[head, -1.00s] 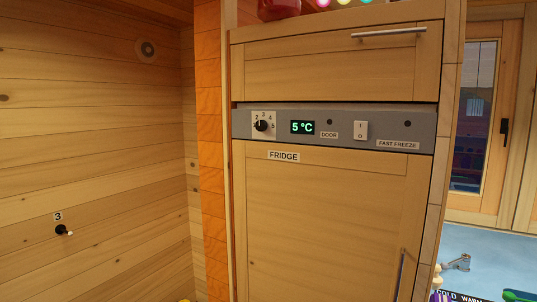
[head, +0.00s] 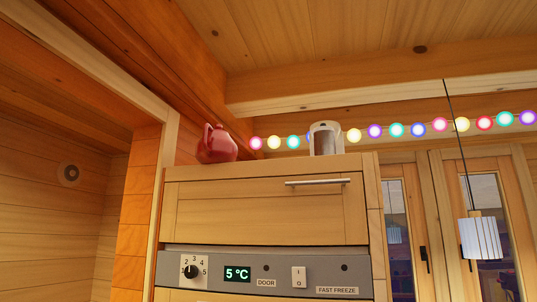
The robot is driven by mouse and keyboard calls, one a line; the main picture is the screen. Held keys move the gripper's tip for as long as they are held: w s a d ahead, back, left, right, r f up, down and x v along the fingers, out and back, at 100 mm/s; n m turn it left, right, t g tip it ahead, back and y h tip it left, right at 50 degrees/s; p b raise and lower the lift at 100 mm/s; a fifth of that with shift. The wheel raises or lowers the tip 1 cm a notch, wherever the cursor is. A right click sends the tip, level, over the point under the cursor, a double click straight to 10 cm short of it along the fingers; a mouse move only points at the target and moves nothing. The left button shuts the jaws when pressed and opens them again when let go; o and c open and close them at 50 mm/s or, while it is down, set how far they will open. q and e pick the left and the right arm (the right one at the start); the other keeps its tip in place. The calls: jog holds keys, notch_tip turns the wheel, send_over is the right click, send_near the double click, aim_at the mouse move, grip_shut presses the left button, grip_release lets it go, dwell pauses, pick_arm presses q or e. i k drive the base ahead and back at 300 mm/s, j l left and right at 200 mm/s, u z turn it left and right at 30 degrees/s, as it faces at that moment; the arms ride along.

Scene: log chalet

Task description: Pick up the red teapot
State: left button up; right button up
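The red teapot (head: 216,145) stands on top of the tall wooden fridge cabinet, at its left end in the head view. It is glossy and rounded, and I see it from below, so its base is partly cut off by the cabinet's top edge. Neither of my grippers shows in the head view.
A white and brown appliance or jug (head: 325,138) stands on the cabinet top, right of the teapot. A string of coloured lights (head: 396,130) runs behind. The cabinet drawer (head: 262,208) and fridge panel (head: 236,273) are below. A white lamp (head: 480,237) hangs at right.

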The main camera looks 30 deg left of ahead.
aim_at(216, 145)
jog(key=k+j+z, duration=0.1)
jog(key=j+z, duration=0.3)
jog(key=k+j+z, duration=0.15)
jog(key=j+z, duration=0.3)
jog(key=k+j+z, duration=0.1)
jog(key=j, duration=0.3)
jog(key=k+j+z, duration=0.15)
jog(key=j, duration=0.2)
jog(key=k+j+z, duration=0.1)
jog(key=k+j, duration=0.15)
jog(key=j, duration=0.1)
